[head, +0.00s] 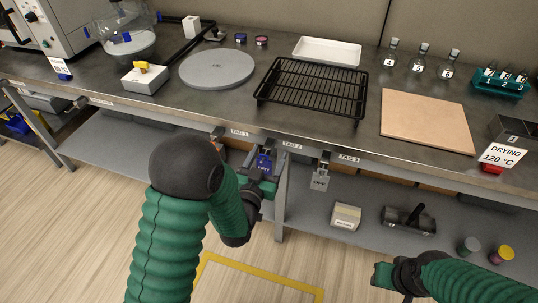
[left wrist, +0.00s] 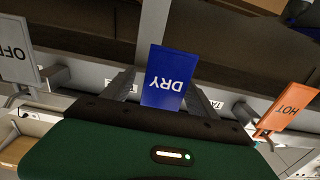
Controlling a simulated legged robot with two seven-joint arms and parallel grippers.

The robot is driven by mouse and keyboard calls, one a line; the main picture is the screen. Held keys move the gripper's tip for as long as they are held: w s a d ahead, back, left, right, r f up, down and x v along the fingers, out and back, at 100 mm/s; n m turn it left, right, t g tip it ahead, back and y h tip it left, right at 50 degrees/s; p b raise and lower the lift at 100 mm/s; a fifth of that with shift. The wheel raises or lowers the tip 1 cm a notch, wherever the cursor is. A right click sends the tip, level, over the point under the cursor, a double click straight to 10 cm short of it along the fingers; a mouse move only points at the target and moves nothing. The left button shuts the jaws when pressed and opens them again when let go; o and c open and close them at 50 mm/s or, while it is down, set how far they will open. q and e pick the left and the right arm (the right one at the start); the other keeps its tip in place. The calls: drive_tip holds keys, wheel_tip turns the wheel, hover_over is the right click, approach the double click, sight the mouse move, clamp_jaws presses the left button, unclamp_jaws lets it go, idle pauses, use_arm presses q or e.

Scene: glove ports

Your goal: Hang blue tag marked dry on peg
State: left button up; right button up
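The blue tag marked DRY (head: 263,163) is upright at the peg beside the TAG 2 label (head: 292,145) on the bench's front rail. In the left wrist view the tag (left wrist: 167,78) appears upside down. My left gripper (head: 262,180) is just below and in front of it. Its fingers (left wrist: 162,95) stand apart on either side of the tag, with a gap on at least one side. The tag's hook and the peg are mostly hidden. My right gripper (head: 385,276) is low on the right, away from the tags; its fingers do not show clearly.
A grey OFF tag (head: 320,180) hangs by the TAG 3 label, and an orange HOT tag (left wrist: 288,108) hangs on the other side. The bench edge and rail run just above my left gripper. A lower shelf (head: 120,150) lies beneath. A black rack (head: 313,88) sits on the bench.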

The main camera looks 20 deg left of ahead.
sight(264, 162)
use_arm(q)
drive_tip(key=shift+a, duration=0.2)
drive_tip(key=c, duration=0.7)
drive_tip(key=shift+d, duration=0.1)
drive_tip(key=c, duration=0.7)
drive_tip(key=shift+r, duration=0.1)
drive_tip(key=shift+r, duration=0.1)
drive_tip(key=shift+s, duration=0.75)
drive_tip(key=shift+s+r, duration=0.3)
drive_tip(key=shift+s, duration=0.5)
